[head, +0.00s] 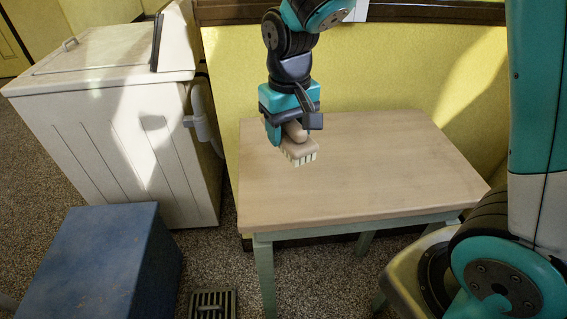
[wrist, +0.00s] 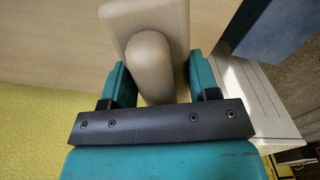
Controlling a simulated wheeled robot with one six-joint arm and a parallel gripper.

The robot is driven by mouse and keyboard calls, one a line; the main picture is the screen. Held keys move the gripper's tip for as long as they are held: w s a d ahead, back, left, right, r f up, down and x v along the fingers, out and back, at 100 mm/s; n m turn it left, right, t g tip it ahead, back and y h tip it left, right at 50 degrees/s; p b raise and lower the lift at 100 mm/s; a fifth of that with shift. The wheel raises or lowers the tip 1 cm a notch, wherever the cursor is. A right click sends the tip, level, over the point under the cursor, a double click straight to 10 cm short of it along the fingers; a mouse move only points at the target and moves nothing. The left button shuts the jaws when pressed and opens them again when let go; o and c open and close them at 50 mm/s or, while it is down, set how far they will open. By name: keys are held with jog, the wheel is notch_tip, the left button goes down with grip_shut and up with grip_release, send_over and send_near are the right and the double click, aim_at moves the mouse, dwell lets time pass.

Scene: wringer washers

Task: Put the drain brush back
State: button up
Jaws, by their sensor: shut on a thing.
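The drain brush (head: 302,151) has a pale wooden block with light bristles pointing down and a rounded grip on top. My gripper (head: 290,133) is shut on the brush's grip and holds it over the left part of the wooden table (head: 380,160). In the wrist view the brush (wrist: 150,60) sits between the two teal fingers (wrist: 152,85). Its bristles are hidden there. I cannot tell the exact gap between the bristles and the tabletop.
A white washer (head: 130,130) with a pipe on its side stands left of the table. A blue box (head: 100,260) is at the front left. A floor drain grate (head: 212,303) lies between the box and the table. The tabletop is otherwise bare.

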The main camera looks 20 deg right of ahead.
notch_tip(320, 180, down, 8)
jog(key=shift+f, duration=0.2)
jog(key=shift+b, duration=0.3)
jog(key=o, duration=0.8)
jog(key=shift+f, duration=0.1)
jog(key=shift+o, duration=0.2)
notch_tip(320, 180, up, 12)
jog(key=shift+f+p, duration=0.15)
jog(key=shift+p, duration=0.35)
jog(key=s+r, duration=0.1)
jog(key=s, duration=0.1)
jog(key=s+a+r+n+y, duration=0.1)
jog(key=s+r+n, duration=0.1)
jog(key=s, duration=0.1)
jog(key=shift+s+a+r, duration=0.1)
jog(key=shift+s+a, duration=0.2)
jog(key=shift+s, duration=0.05)
jog(key=s+a+r+n+y, duration=0.2)
jog(key=s+a+n+y, duration=0.1)
jog(key=s, duration=0.9)
jog(key=shift+s+a+n, duration=0.35)
jog(key=shift+a+n, duration=0.15)
jog(key=shift+n, duration=0.2)
